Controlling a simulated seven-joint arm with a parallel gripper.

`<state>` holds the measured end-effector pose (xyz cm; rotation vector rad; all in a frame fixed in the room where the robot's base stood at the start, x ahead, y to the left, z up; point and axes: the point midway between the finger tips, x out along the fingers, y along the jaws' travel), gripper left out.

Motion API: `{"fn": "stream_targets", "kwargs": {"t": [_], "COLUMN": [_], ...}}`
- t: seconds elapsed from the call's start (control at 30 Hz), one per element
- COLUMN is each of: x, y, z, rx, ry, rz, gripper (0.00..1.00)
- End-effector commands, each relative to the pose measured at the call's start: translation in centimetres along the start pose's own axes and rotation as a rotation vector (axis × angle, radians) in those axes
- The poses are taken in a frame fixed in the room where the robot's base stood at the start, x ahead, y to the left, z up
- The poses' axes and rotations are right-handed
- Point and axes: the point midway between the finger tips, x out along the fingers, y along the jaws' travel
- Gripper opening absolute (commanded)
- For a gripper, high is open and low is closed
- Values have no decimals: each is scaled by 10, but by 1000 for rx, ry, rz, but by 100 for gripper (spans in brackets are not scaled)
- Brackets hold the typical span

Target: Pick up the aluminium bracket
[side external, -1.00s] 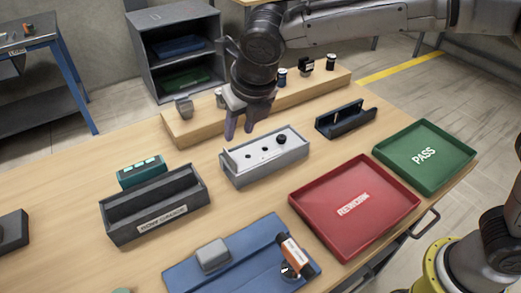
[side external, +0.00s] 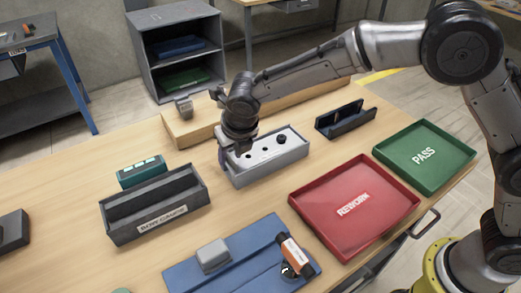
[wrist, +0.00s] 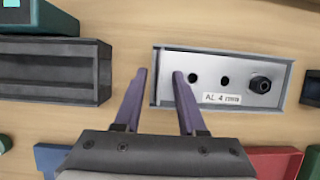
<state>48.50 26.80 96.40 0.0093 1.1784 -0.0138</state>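A light grey aluminium plate (wrist: 238,67) with dark round holes, a black knob and an "AL 4 mm" label sits in a grey holder (wrist: 285,92). I take it for the aluminium bracket; its shape below the top face is hidden. In the side external view, the plate (side external: 266,149) lies in the holder (side external: 266,173) mid-table. My gripper (wrist: 160,72) is open and empty at the plate's left end. In the wrist view, one finger is left of the holder's end and the other overlaps the plate. In the side external view, my gripper (side external: 236,148) hides that end.
A dark grey box (side external: 155,205) stands to the left, with a teal box (side external: 142,171) behind it. A red REWORK tray (side external: 350,240) and green PASS tray (side external: 452,174) lie to the right. A blue mat (side external: 262,238) is in front. A wooden ledge (side external: 190,130) runs behind.

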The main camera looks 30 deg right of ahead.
Motion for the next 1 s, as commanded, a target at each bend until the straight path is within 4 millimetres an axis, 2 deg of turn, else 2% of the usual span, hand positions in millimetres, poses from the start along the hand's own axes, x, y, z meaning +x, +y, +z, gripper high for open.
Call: {"fn": "stream_targets", "kwargs": {"t": [0.27,0.37,0.5,1.0], "x": [4,4,4,4], "y": [0,0,0,0], "z": [0,0,0,0], "rx": [0,0,0,0], "ry": [0,0,0,-1], "rz": [0,0,0,0], "gripper": [40,26,0,0]}}
